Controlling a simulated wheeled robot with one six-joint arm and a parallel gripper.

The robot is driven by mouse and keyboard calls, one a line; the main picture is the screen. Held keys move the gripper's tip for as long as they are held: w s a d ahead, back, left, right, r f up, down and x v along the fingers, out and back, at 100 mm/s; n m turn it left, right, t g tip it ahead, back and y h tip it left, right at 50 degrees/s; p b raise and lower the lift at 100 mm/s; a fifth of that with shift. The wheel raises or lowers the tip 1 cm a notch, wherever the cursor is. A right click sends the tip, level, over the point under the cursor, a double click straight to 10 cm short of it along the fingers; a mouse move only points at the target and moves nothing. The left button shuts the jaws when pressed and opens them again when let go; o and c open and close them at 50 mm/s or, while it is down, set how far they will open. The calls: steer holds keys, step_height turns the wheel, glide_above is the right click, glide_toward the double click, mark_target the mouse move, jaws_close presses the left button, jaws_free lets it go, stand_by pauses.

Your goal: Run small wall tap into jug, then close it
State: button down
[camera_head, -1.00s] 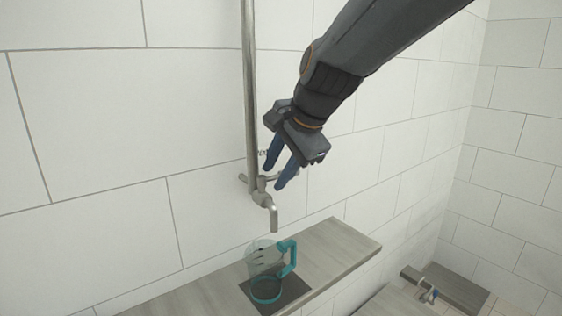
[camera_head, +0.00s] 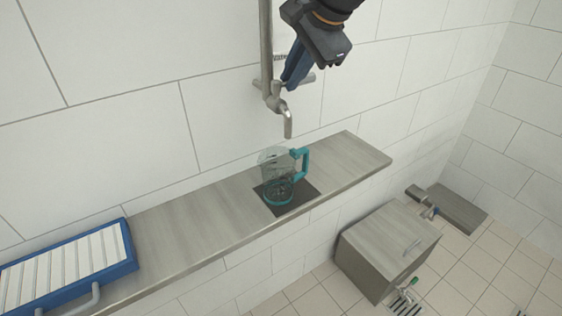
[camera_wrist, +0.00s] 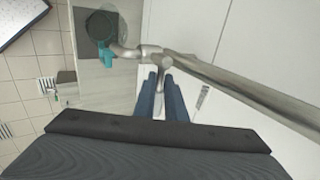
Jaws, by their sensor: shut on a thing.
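The small wall tap (camera_head: 286,116) is grey metal, on a vertical pipe, with its spout pointing down. My gripper (camera_head: 293,80) is at the tap's lever handle, its blue fingers shut on it. In the wrist view the handle (camera_wrist: 159,86) shows between the fingers (camera_wrist: 163,76). The clear jug (camera_head: 276,160) with a teal handle and base stands upright on a dark mat (camera_head: 300,201), below the spout. It also shows in the wrist view (camera_wrist: 106,56), partly behind the tap. I see no water stream, and the level in the jug cannot be told.
The grey shelf (camera_head: 200,225) runs along the white tiled wall. A blue-rimmed tray (camera_head: 133,262) with white slats lies at its left end. A grey cabinet (camera_head: 385,250) stands below on the tiled floor. The shelf between tray and mat is clear.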

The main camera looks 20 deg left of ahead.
steer(key=shift+s+r+p, duration=0.1)
steer(key=shift+r+p, duration=0.05)
steer(key=shift+p, duration=0.65)
steer(key=m+p, duration=0.1)
steer(key=p, duration=0.2)
steer(key=m+t+h+p, duration=0.1)
steer(key=p, duration=0.3)
steer(key=shift+s+d, duration=0.1)
steer(key=shift+s, duration=0.15)
steer(key=shift+s+m+p, duration=0.15)
steer(key=shift+m+p, duration=0.45)
steer(key=shift+p, duration=0.4)
steer(key=shift+s+f+m+t+h, duration=0.1)
steer(key=shift+f+m+t+h, duration=0.15)
steer(key=shift+m+h, duration=0.35)
steer(key=b, duration=0.3)
steer(key=shift+s+m, duration=0.15)
steer(key=shift+m, duration=0.15)
steer(key=shift+r+t+b, duration=0.1)
steer(key=shift+t+b, duration=0.15)
steer(key=shift+b, duration=0.25)
stand_by(3.5)
